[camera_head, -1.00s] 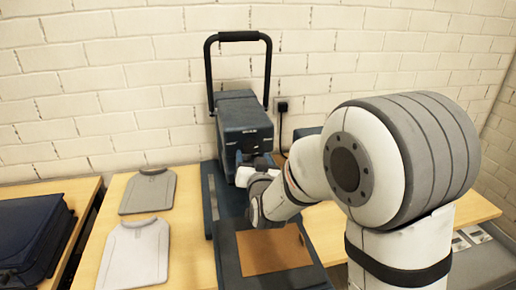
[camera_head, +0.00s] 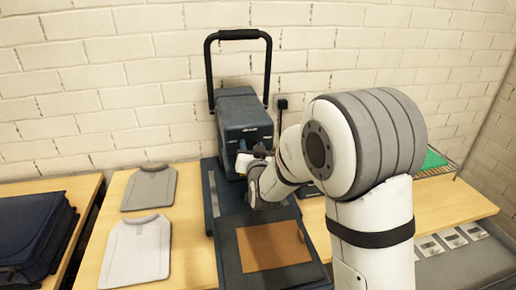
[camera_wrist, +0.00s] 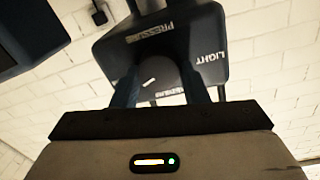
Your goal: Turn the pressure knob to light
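The pressure knob (camera_wrist: 149,82) is dark with a white mark and sits on the dark panel (camera_wrist: 158,42) in the wrist view. The white mark is tilted and lies nearer the lower label than LIGHT. My gripper (camera_wrist: 160,88) has its two dark fingers apart, one on each side of the knob; I see no clear contact. In the head view my gripper (camera_head: 245,165) is at the front of the press head (camera_head: 243,112), and the knob is hidden.
The press has a tall black handle (camera_head: 238,35) and a lower platen with a brown patch (camera_head: 272,246). Two grey shirt-shaped pieces (camera_head: 148,188) lie on the table to the left.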

